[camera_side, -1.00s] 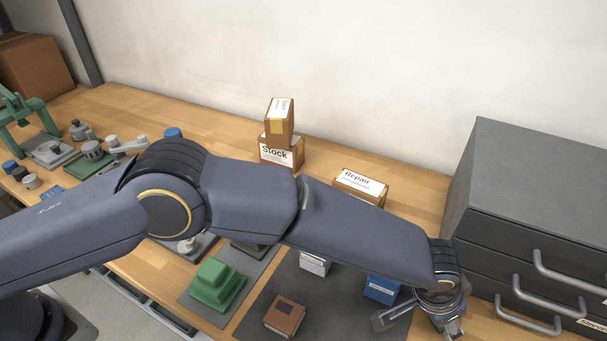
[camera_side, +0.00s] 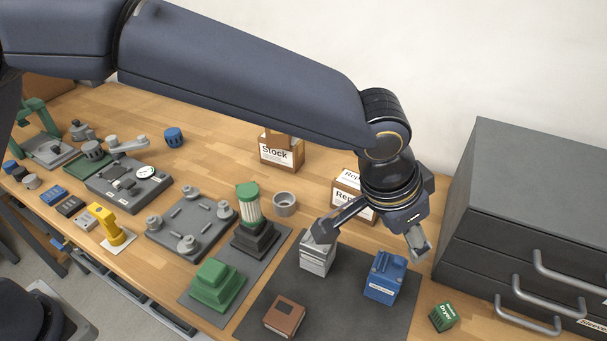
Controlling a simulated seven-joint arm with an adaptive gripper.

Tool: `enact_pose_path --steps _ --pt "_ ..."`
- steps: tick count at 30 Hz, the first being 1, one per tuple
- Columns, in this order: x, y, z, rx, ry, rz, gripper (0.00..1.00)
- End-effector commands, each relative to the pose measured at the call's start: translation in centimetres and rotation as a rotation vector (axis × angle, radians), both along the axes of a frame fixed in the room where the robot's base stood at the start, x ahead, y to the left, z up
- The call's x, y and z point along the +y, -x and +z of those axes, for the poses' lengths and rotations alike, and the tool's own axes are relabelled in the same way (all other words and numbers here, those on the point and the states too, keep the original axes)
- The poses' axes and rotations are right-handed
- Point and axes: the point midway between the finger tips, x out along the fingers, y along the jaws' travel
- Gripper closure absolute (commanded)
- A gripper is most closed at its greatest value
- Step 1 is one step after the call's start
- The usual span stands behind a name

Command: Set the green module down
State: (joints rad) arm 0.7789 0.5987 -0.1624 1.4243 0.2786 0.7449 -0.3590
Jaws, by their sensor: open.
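A small green block labelled "Dryer" (camera_side: 443,317) rests on the bare wooden table, right of the dark mat and in front of the grey drawer cabinet. It looks slightly turned. My gripper (camera_side: 370,246) is wide open and empty, raised above and to the left of the green block, clear of it. Its fingers hang above the white block (camera_side: 317,258) and the blue block (camera_side: 384,278) on the dark mat (camera_side: 345,312). Another green piece, a stepped block (camera_side: 216,285), sits on a grey mat at the left.
The drawer cabinet (camera_side: 510,200) with protruding handles stands close on the right. A brown block (camera_side: 284,316) is on the dark mat. "Stock" (camera_side: 281,152) and "Repair" (camera_side: 345,203) boxes stand behind. A green-capped filter (camera_side: 249,207) and metal cup (camera_side: 285,203) stand mid-table.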

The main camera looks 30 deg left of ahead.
Motion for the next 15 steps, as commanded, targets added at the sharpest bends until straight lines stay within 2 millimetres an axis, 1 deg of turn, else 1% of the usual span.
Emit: enact_pose_path --steps 1,2,3,5,6,7,8,9,11,12,14,15 --pt "4.2 -1.3 2.9 -0.02 0.0 0.054 0.38" --pt "6.9 -1.7 4.3 -0.026 -0.002 0.087 0.38" --pt "10.6 -1.9 6.1 -0.035 -0.007 0.131 0.38" --pt "16.2 -1.5 8.5 -0.046 -0.011 0.202 0.38" --pt "19.8 -0.8 9.7 -0.052 -0.013 0.249 0.38" --pt "22.4 0.0 10.5 -0.056 -0.013 0.286 0.38" --pt "24.9 0.9 11.1 -0.059 -0.013 0.321 0.38" --pt "28.1 2.3 11.8 -0.062 -0.012 0.369 0.38" --pt "32.3 4.9 12.2 -0.067 -0.005 0.439 0.38" --pt "34.6 6.7 12.3 -0.069 0.0 0.484 0.38" --pt "37.5 9.5 11.9 -0.07 0.009 0.544 0.38" --pt "38.9 11.2 11.6 -0.072 0.017 0.58 0.38"
